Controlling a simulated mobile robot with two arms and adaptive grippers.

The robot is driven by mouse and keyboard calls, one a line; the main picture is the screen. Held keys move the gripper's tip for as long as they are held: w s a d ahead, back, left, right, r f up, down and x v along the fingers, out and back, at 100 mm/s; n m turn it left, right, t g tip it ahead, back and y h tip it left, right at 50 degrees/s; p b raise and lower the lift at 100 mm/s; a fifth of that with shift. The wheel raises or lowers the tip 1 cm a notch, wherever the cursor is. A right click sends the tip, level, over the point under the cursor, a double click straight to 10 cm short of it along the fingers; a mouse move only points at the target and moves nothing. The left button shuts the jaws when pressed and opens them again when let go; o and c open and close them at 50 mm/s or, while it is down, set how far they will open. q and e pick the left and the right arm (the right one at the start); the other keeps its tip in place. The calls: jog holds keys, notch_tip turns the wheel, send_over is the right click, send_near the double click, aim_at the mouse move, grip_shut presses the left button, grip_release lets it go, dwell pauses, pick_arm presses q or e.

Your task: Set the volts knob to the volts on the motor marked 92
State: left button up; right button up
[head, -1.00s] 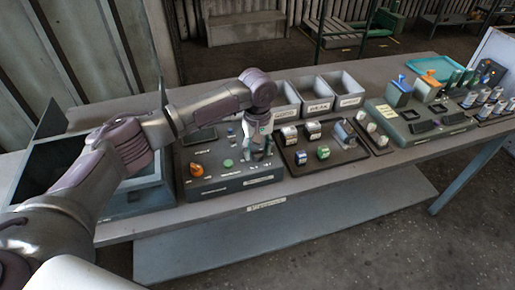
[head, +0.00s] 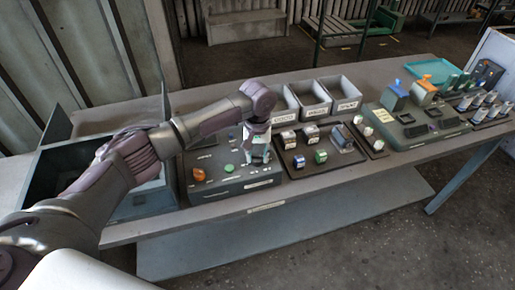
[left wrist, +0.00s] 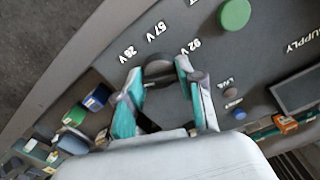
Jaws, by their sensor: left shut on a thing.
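The volts knob (left wrist: 158,70) is a dark round knob on the grey supply panel, below printed marks 28 V, 57 V and 92 V in the left wrist view. My left gripper (left wrist: 157,76) has its teal fingertips on either side of the knob and is shut on it. In the head view my left gripper (head: 257,157) is at the right part of the supply panel (head: 222,185) and hides the knob. The knob's pointer cannot be made out. Several small motors (head: 288,138) stand on a dark tray to the right; their markings are too small to read. My right gripper is not in view.
A green button (left wrist: 235,14), a dark screen (left wrist: 298,90) and small knobs (left wrist: 228,93) are on the panel near the gripper. An orange knob (head: 198,174) is at its left. Grey bins (head: 310,98) stand behind the motors. An open box (head: 140,205) is at left.

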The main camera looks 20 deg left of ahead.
pick_arm(q)
jog(key=m+p, duration=0.2)
jog(key=shift+r+m, duration=0.2)
jog(key=shift+m, duration=0.2)
jog(key=m+p, duration=0.1)
jog(key=m, duration=0.2)
jog(key=shift+m+p, duration=0.3)
jog(key=m+p, duration=0.1)
jog(key=m, duration=0.2)
jog(key=shift+f+m, duration=0.1)
jog(key=shift+m, duration=0.2)
jog(key=m, duration=0.4)
jog(key=shift+m+p, duration=0.3)
jog(key=shift+p, duration=0.1)
jog(key=m, duration=0.3)
jog(key=shift+m, duration=0.3)
jog(key=m, duration=0.4)
jog(key=shift+m, duration=0.3)
jog(key=m, duration=0.4)
jog(key=shift+w+m+b, duration=0.1)
jog(key=shift+m+b, duration=0.2)
jog(key=shift+b, duration=0.1)
jog(key=shift+m+b, duration=0.4)
jog(key=shift+m, duration=1.8)
